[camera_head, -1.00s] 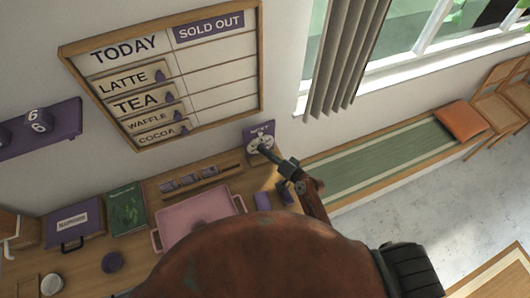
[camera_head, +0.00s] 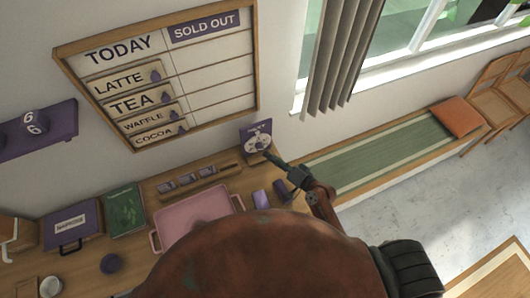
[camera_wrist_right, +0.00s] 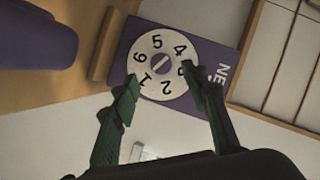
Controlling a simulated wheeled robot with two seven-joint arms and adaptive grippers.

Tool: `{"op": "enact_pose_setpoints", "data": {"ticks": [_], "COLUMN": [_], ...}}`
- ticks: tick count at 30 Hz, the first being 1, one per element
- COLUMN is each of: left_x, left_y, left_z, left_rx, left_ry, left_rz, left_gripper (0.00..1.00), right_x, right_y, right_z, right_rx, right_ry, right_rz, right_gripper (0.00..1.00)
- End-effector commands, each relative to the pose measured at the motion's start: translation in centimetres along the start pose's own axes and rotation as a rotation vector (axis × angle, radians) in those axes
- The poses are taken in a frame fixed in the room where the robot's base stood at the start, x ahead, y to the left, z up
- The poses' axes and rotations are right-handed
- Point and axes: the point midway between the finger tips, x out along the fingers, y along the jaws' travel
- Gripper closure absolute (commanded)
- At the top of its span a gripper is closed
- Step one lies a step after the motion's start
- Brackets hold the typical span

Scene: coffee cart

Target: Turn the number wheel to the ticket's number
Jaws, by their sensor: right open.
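The number wheel is a white disc with black digits on a purple "NEXT" board (camera_head: 256,129) against the wall. In the right wrist view the wheel (camera_wrist_right: 158,62) shows 5, 4, 2, 1 and 6 around a slotted hub; another digit is partly behind a fingertip. My right gripper (camera_wrist_right: 160,82) is open, its two green fingertips over the left and right edges of the wheel. I cannot tell whether they touch it. In the head view the right gripper (camera_head: 268,156) is just below and right of the wheel. I cannot make out a ticket. My left gripper is not in view.
A wooden counter holds a pink tray (camera_head: 156,240), a rail with purple blocks (camera_head: 185,182), a green book (camera_head: 124,211) and a purple case (camera_head: 72,226). A menu board (camera_head: 215,70) hangs above. A bench (camera_head: 375,160) runs to the right. A purple shelf (camera_head: 60,128) bears 6s.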

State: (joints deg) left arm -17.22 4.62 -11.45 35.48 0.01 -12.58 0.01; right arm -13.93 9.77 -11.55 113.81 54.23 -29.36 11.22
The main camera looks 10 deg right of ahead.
Motion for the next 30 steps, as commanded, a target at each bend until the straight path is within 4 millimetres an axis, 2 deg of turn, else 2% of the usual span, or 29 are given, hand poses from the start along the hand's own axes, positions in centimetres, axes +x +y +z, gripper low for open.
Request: {"op": "enact_pose_setpoints", "data": {"ticks": [1, 4, 10, 15, 30], "left_x": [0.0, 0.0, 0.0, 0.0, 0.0], "left_y": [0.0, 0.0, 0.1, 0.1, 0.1], "left_z": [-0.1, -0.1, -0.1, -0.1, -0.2], "left_rx": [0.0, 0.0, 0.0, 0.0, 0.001], "left_ry": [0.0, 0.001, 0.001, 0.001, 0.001], "left_rz": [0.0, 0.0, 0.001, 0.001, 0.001], "left_gripper": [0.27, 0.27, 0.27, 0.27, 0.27], "right_x": [-1.2, -3.0, -5.4, -5.9, -5.9], "right_y": [0.1, 0.1, 0.0, -0.1, 0.0], "right_z": [0.1, 0.1, 0.0, 0.0, 0.0], "right_rx": [-0.002, -0.003, -0.002, 0.001, 0.0], "right_ry": [-0.003, -0.002, -0.001, 0.0, 0.0], "right_rz": [0.002, 0.002, 0.0, -0.001, -0.001], "right_gripper": [0.59, 0.59, 0.59, 0.59, 0.59]}}
